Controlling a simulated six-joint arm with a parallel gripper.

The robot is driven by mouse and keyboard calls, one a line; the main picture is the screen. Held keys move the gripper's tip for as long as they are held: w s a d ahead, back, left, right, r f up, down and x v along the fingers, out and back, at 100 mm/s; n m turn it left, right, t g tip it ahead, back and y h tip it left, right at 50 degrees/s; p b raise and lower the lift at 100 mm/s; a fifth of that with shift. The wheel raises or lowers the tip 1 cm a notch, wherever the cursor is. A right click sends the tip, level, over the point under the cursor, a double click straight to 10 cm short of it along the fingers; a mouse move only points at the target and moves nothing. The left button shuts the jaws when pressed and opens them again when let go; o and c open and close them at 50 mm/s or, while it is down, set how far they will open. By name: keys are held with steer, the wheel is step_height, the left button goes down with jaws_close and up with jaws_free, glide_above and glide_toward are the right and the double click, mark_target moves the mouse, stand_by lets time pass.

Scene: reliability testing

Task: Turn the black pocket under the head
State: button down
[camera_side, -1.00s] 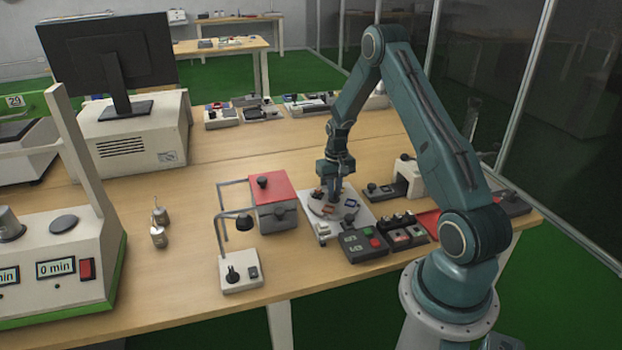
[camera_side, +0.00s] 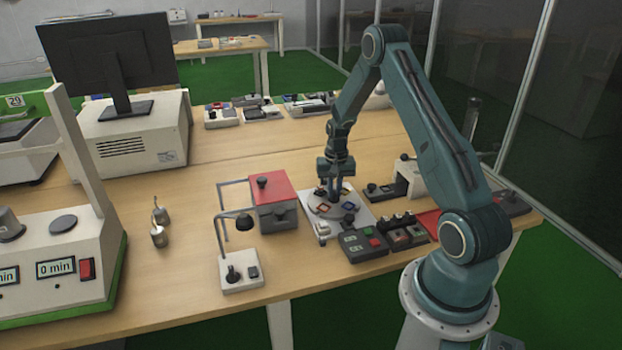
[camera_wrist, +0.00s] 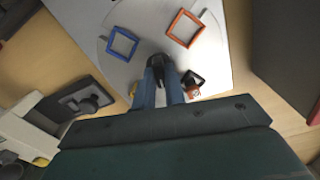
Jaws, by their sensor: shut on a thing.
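A round light-grey turntable (camera_side: 338,214) carries small square pockets on a pale plate. In the wrist view I see a blue pocket (camera_wrist: 110,40), an orange-red pocket (camera_wrist: 173,23) and, partly hidden beside my fingers, a black pocket (camera_wrist: 187,76). A bit of yellow (camera_wrist: 133,90) shows left of the fingers. My gripper (camera_side: 334,197) points straight down at the turntable's middle, with fingers close together in the wrist view (camera_wrist: 163,68). It is shut on what seems a central knob, mostly hidden by the fingers. I cannot tell which part is the head.
A red-topped box (camera_side: 272,187) and a small lamp stand (camera_side: 240,273) are left of the turntable. A dark button box (camera_side: 362,246) and several switches are in front. A white block (camera_side: 408,178) stands to the right.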

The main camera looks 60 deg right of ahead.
steer(key=shift+d, duration=0.1)
steer(key=shift+m, duration=1.1)
steer(key=shift+m, duration=1.1)
steer(key=shift+s+m, duration=0.1)
steer(key=shift+m, duration=1.1)
steer(key=c, duration=1.6)
jaws_free()
